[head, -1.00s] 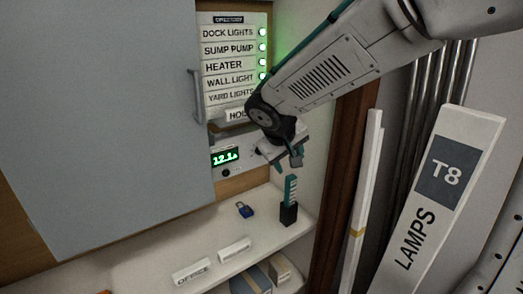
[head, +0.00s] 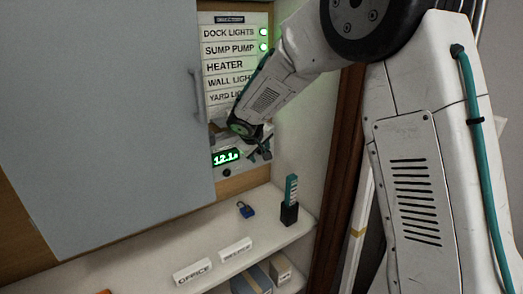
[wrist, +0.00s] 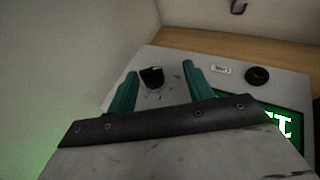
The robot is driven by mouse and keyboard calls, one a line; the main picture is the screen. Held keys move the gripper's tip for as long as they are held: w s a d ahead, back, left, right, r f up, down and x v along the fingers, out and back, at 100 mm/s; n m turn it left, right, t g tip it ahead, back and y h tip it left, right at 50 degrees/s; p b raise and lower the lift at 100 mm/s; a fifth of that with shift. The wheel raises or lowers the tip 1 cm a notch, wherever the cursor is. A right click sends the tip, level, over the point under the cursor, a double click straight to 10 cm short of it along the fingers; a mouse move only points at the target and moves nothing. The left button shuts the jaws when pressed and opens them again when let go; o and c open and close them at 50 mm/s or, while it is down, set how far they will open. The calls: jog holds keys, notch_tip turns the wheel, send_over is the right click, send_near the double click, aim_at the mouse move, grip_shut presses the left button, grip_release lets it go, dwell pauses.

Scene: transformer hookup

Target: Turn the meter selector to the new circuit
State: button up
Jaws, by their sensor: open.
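The meter (head: 227,171) is a pale panel with a lit green display (head: 226,157) reading about 12.1, below the circuit directory. In the wrist view the panel's pale face (wrist: 185,65) shows a black knob (wrist: 152,77) between my fingers and a second round black knob (wrist: 257,76) to the right, beside a small label (wrist: 221,70). I cannot tell for certain which is the selector. My gripper (head: 262,153) is at the meter's right side. In the wrist view its teal fingers (wrist: 160,80) are open on either side of the first knob, with gaps showing.
The circuit directory (head: 230,66) is above, partly hidden by my arm. A grey cabinet door (head: 100,110) with a handle stands left. The shelf holds a blue padlock (head: 245,209), a teal item in a black holder (head: 290,205) and white nameplates (head: 193,272).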

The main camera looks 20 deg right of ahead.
jog(key=shift+w+d+f, duration=0.25)
jog(key=shift+w+d, duration=0.15)
jog(key=shift+w, duration=0.25)
jog(key=shift+w+d+f, duration=0.25)
jog(key=shift+w+d, duration=0.15)
jog(key=shift+w, duration=0.2)
jog(key=c, duration=1)
jog(key=shift+o, duration=0.2)
